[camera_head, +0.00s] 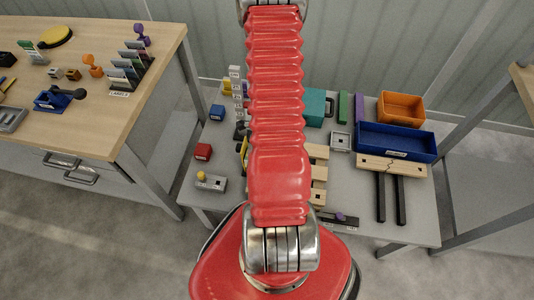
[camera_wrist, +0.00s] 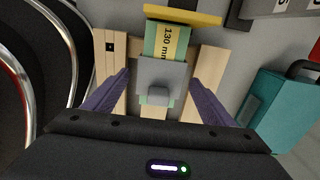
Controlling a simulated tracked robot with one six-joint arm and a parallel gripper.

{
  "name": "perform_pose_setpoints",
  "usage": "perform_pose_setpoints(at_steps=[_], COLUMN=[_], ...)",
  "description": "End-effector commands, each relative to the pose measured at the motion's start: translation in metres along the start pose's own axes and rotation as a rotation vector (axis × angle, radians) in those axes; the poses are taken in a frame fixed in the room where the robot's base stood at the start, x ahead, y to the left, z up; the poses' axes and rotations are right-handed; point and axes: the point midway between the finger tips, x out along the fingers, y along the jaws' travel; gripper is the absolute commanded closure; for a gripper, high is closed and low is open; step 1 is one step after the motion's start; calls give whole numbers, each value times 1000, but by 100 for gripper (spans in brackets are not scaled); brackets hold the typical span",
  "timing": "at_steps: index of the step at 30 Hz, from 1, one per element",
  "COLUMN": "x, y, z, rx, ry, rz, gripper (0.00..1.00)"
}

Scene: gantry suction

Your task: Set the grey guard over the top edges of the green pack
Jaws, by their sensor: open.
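The green pack (camera_wrist: 153,38), with a yellow "130 mm" label, lies on light wooden slats in the wrist view. The grey guard (camera_wrist: 160,72), a plate with a small raised block, covers the near part of the pack. I cannot tell whether it rests fully on the pack's edges. My gripper (camera_wrist: 159,79) is open, its purple fingers to the left and right of the guard with gaps showing. In the head view my arm hides the pack, the guard and the gripper.
A yellow bar (camera_wrist: 183,14) crosses the pack's far end. A teal box with a black handle (camera_wrist: 275,108) stands right of the slats. In the head view, a blue bin (camera_head: 397,151) and an orange bin (camera_head: 401,107) are to the right. A red block (camera_head: 203,152) is left.

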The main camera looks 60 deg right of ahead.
Motion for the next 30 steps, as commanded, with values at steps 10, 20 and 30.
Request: perform_pose_setpoints(at_steps=[10, 20, 30], x=[-10, -44, -81], y=[-1, -1, -1], z=[0, 0, 0], rx=[0, 0, 0], ry=[0, -1, -1], rz=[-2, -3, -3], gripper=[23, 23, 23])
